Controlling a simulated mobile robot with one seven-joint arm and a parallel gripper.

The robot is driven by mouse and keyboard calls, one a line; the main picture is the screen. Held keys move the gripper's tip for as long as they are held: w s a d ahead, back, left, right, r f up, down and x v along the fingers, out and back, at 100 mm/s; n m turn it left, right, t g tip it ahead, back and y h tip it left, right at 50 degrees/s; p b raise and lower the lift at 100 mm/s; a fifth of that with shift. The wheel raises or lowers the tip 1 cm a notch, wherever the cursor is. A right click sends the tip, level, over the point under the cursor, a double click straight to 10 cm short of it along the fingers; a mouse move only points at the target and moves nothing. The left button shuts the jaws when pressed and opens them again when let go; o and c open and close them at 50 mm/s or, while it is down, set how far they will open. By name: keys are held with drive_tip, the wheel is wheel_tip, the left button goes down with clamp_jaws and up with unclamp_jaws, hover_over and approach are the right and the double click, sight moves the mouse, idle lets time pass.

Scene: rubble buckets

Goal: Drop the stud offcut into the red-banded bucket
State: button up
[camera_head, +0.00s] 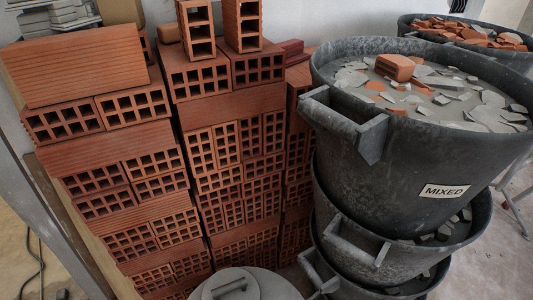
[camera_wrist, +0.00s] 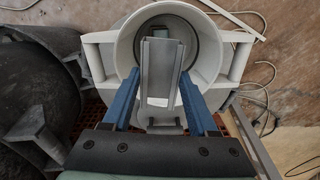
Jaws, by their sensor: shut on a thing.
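The stud offcut (camera_wrist: 161,65) is a grey metal channel piece with a pale label near its lower end. My gripper (camera_wrist: 160,85) has two blue fingers shut on its sides. The offcut is over a pale round bucket (camera_wrist: 125,45) with blocky side handles, seen from above in the wrist view. The offcut hides part of the bucket's inside. No red band shows on this bucket, and I cannot tell whether it is the red-banded one. My gripper is not in the head view.
In the head view, a stack of dark buckets (camera_head: 395,170), the top one labelled MIXED and full of rubble, stands at the right. Another rubble bucket (camera_head: 470,50) is behind. Hollow bricks (camera_head: 90,120) are piled at left. A grey lid (camera_head: 262,284) shows at the bottom. Cables (camera_wrist: 265,95) lie on the floor.

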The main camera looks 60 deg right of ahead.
drive_tip(key=o, duration=1.5)
drive_tip(key=shift+c, duration=0.2)
wheel_tip(320, 180, up, 13)
drive_tip(key=p, duration=0.4)
